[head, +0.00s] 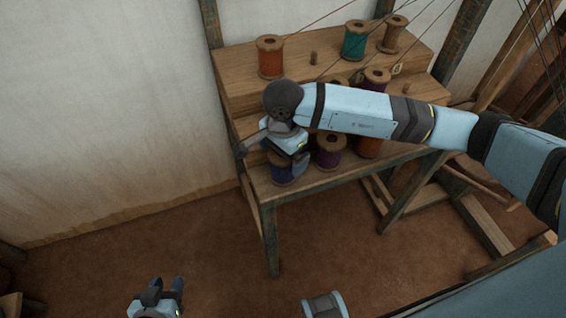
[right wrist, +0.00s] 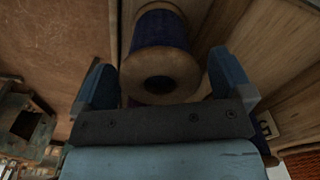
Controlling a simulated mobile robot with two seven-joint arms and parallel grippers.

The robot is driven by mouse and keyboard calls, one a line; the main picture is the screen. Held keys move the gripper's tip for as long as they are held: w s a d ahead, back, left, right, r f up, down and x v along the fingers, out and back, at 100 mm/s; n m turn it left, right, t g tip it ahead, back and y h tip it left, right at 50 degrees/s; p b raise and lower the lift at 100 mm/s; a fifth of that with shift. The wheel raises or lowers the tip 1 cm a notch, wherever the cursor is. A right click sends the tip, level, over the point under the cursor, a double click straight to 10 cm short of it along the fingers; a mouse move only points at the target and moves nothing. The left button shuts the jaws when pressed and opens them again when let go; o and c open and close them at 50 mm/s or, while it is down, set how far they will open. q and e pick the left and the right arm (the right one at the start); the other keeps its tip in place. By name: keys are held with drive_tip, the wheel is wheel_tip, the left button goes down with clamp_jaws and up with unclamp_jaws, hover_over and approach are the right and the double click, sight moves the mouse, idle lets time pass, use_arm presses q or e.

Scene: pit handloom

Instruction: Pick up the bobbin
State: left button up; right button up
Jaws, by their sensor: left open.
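A bobbin of dark purple-blue thread (head: 281,176) stands at the front left corner of the lower step of a wooden stand, partly hidden by my right gripper. My right gripper (head: 271,157) is over this bobbin with its fingers spread. In the right wrist view, the bobbin (right wrist: 160,78) lies between the two open fingers, its round wooden end with a dark hole facing the camera. Narrow gaps seem to show between it and the fingers. My left gripper (head: 166,287) is open and empty, low at the bottom of the head view, away from the stand.
The stepped wooden stand (head: 238,88) bears several other bobbins: orange (head: 270,60), teal (head: 355,42) and brown (head: 392,36) on top. A purple one (head: 330,152) stands close right of my right gripper. A plain wall rises left; the floor in front is clear.

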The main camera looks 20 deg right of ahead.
drive_tip(key=c, duration=0.8)
drive_tip(key=shift+r, duration=0.1)
